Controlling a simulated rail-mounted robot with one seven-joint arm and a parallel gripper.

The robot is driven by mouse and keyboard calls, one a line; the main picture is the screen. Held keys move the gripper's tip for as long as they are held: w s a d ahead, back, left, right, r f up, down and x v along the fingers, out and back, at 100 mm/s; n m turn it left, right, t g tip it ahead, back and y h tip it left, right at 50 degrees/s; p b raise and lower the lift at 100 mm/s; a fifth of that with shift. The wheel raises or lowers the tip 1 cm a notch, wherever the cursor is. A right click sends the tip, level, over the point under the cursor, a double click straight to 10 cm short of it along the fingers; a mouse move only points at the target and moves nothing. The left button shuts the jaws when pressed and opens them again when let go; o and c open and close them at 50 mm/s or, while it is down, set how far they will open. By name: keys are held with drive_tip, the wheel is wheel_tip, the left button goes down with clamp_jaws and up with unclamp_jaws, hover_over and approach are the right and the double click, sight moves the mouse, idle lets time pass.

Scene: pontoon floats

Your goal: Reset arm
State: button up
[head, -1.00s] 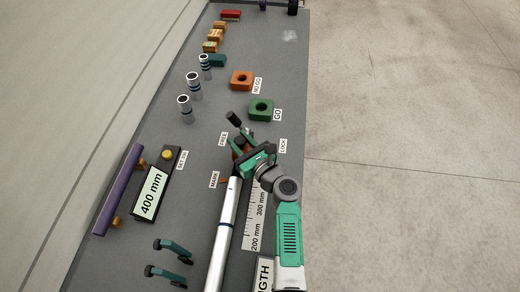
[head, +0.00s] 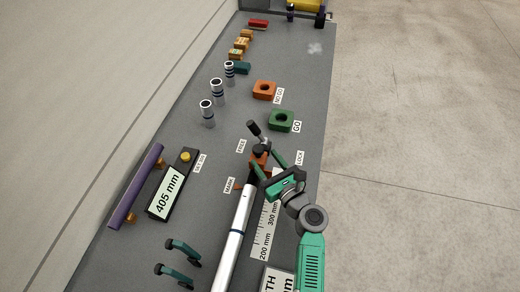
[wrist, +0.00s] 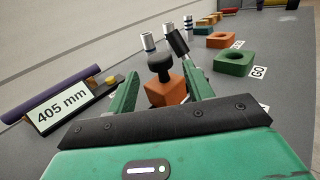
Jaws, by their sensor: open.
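My gripper (head: 266,160) is open in the head view, low over the bench near the end of the silver tube (head: 236,232). In the wrist view its two green fingers (wrist: 162,78) stand apart, with an orange block (wrist: 166,92) and its black knob (wrist: 159,66) showing between them. I cannot tell whether the fingers touch the block. A black-handled lever (head: 254,128) rises just beyond, between the FREE and LOCK labels. The display (head: 167,196) reads 405 mm.
A green GO block (head: 281,121) and an orange NO GO block (head: 264,90) lie beyond the gripper. Several silver cylinders (head: 207,114) stand to the left. A purple bar (head: 136,186) and teal brackets (head: 178,275) lie nearer. Open floor lies right of the bench.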

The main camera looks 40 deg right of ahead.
drive_tip(key=s, duration=0.2)
drive_tip(key=shift+s+a, duration=0.1)
drive_tip(key=shift+s, duration=0.2)
